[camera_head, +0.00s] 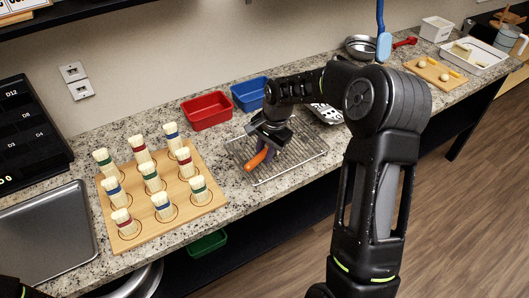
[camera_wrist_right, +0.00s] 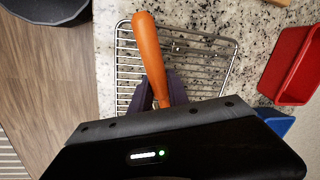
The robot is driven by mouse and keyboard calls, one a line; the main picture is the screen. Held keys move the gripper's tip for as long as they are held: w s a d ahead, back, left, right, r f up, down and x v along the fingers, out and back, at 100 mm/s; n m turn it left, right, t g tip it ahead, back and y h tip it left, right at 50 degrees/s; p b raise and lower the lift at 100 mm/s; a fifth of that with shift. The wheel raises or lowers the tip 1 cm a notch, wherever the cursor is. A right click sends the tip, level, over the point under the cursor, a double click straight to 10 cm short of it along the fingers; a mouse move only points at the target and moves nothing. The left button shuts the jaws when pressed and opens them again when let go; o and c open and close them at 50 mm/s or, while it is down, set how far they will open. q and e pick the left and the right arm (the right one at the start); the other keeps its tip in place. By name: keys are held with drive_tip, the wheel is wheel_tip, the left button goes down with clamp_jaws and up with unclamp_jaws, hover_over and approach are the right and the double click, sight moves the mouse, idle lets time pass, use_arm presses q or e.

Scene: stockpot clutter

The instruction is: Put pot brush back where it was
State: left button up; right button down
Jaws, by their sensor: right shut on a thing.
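A wooden board (camera_head: 205,200) with several upright brushes with coloured bands stands left of the rack. A red bin (camera_head: 207,111) and a blue bin (camera_head: 248,95) stand behind it. A grey tray (camera_head: 45,240) lies at far left. A blue utensil (camera_head: 384,45) hangs at the back.

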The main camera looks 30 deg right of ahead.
drive_tip(key=shift+f, duration=0.2)
drive_tip(key=c, duration=1.3)
unclamp_jaws()
drive_tip(key=shift+o, duration=0.2)
drive_tip(key=shift+r, duration=0.15)
wheel_tip(320, 180, up, 12)
drive_tip(key=s+d+b, duration=0.1)
drive_tip(key=s, duration=0.1)
drive_tip(key=shift+s, duration=0.15)
